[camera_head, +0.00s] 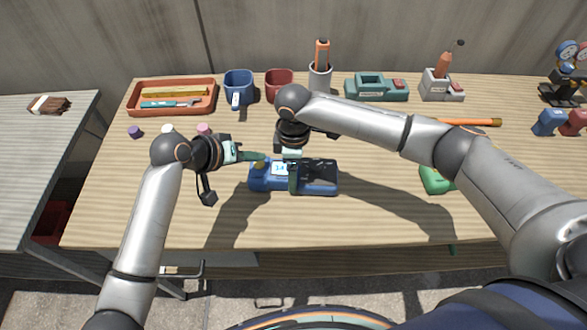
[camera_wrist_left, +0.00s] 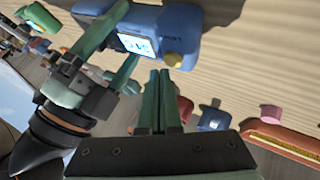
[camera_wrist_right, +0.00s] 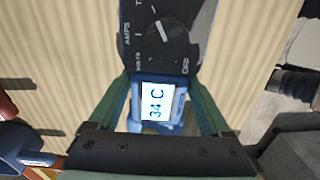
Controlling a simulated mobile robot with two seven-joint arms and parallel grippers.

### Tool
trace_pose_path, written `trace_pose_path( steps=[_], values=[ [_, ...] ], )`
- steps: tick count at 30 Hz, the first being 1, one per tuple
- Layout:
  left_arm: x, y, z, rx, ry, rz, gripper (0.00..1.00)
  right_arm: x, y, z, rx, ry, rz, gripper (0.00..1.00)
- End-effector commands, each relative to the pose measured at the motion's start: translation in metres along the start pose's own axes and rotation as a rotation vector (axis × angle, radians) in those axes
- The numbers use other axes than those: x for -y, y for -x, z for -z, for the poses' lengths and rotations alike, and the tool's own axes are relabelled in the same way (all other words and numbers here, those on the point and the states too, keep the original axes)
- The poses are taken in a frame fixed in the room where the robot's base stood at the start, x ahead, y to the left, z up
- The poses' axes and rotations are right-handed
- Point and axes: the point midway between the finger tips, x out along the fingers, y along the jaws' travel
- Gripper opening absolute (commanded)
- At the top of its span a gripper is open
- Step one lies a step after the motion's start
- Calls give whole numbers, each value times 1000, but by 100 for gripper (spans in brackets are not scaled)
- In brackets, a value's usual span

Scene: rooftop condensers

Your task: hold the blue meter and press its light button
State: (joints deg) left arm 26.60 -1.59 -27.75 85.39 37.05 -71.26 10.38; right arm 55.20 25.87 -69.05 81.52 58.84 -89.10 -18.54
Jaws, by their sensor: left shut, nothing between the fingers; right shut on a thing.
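The blue meter (camera_head: 262,181) lies near the middle of the table, with a black dial part at its right end. Its pale screen reads "34 C" in the right wrist view (camera_wrist_right: 158,101). My right gripper (camera_head: 292,177) is shut across the meter from above, one finger on each side. My left gripper (camera_head: 260,156) is shut and empty at the meter's left end. In the left wrist view its fingertips (camera_wrist_left: 160,74) are close to a round yellow button (camera_wrist_left: 173,59) on the meter. I cannot tell whether they touch it.
A green thing (camera_head: 434,180) lies to the right, partly behind my right arm.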

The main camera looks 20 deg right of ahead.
Motion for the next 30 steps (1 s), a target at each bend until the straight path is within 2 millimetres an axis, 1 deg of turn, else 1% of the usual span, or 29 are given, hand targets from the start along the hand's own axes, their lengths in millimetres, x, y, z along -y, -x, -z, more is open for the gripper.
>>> trace_pose_path(
  steps=[1, 16, 20, 26, 27, 30],
  values=[
    [-2, 3, 3, -3, -2, 0, 0, 4, -4, -2, 9, 2, 10, 0],
    [-27, 36, 27, -3, -1, -1, 0, 4, -4, -2, 9, 2, 10, 0],
    [-29, 40, 30, -2, -1, 0, 0, 4, -4, -2, 9, 2, 10, 0],
    [-30, 41, 30, -1, 0, 0, 0, 4, -4, -2, 9, 2, 10, 0],
    [-30, 40, 30, -1, 0, 0, 0, 4, -4, -2, 9, 2, 10, 84],
    [-29, 40, 30, -1, 0, 0, 0, 3, -4, -2, 7, 2, 8, 96]
  ],
)
